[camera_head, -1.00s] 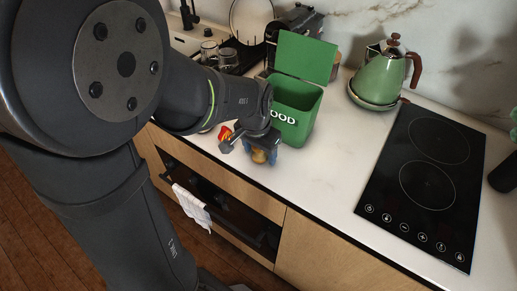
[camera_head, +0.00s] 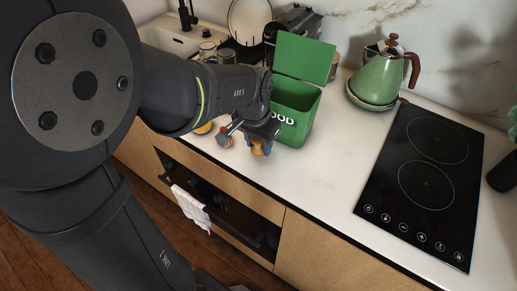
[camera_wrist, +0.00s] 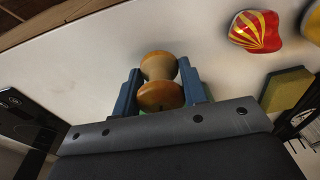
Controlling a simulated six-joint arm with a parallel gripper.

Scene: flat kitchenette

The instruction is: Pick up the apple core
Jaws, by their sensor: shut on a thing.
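The apple core (camera_wrist: 160,80) is a pale, waisted piece with orange-brown ends. In the wrist view it sits between the two blue fingers of my gripper (camera_wrist: 161,88), which is shut on it. In the head view the apple core (camera_head: 257,147) shows small at my gripper (camera_head: 262,147), just in front of the green bin. I cannot tell exactly how far it is above the counter.
An open green bin (camera_head: 297,108) stands behind my gripper. A red and yellow item (camera_wrist: 256,31) and a yellowish block (camera_wrist: 286,90) lie nearby. A black cooktop (camera_head: 425,180) and green kettle (camera_head: 380,78) are to the right. The counter between is clear.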

